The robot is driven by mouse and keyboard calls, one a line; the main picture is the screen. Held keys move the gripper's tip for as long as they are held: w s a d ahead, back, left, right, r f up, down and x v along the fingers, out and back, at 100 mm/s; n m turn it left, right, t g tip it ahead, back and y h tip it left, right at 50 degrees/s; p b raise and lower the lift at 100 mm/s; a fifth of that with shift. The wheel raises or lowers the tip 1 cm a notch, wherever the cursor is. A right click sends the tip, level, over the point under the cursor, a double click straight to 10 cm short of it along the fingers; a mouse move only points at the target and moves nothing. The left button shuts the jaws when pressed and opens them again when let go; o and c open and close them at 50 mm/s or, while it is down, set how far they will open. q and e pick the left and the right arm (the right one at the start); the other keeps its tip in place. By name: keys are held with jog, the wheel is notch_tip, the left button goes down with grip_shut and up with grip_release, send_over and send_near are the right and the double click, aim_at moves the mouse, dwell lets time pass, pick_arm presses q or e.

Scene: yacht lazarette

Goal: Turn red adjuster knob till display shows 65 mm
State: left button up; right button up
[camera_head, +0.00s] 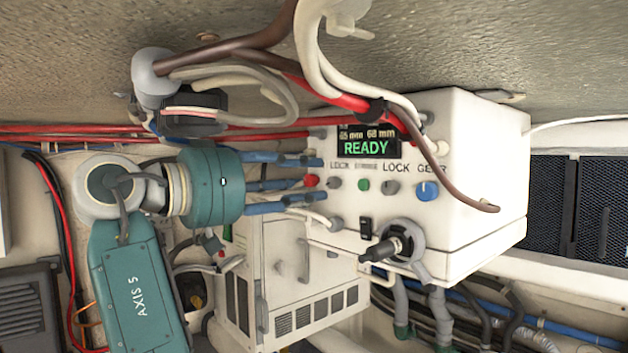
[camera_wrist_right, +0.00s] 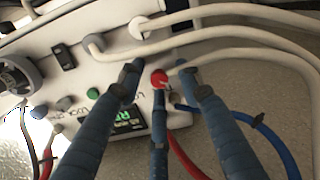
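The red adjuster knob (camera_head: 311,181) is on the front of a white control box, at the left end of a row of controls. The display (camera_head: 368,142) above the row shows READY in green. Over it stands what looks like 68 mm, and a smaller figure to its left is hard to read. My right gripper (camera_head: 318,183) points at the knob from the left, its blue fingers spread. In the right wrist view the red knob (camera_wrist_right: 159,79) sits between the fingertips (camera_wrist_right: 160,80), with gaps at the two side fingers. Contact with the lower finger is unclear. My left gripper is out of view.
Beside the knob are a green button (camera_head: 363,185), a grey knob (camera_head: 390,187) and a blue knob (camera_head: 427,191). Red and white cables (camera_head: 345,98) hang close above the gripper and box.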

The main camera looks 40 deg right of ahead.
jog(key=shift+s+a+r, duration=0.1)
jog(key=shift+a, duration=0.45)
jog(key=shift+c, duration=0.5)
jog(key=shift+a, duration=0.1)
grip_shut()
jog(key=shift+r+n, duration=0.15)
jog(key=shift+n, duration=0.25)
jog(key=shift+c, duration=0.3)
grip_release()
jog(key=shift+o, duration=0.8)
jog(key=shift+d, duration=0.4)
jog(key=a, duration=1.2)
jog(key=shift+s, duration=0.4)
jog(key=shift+d, duration=0.1)
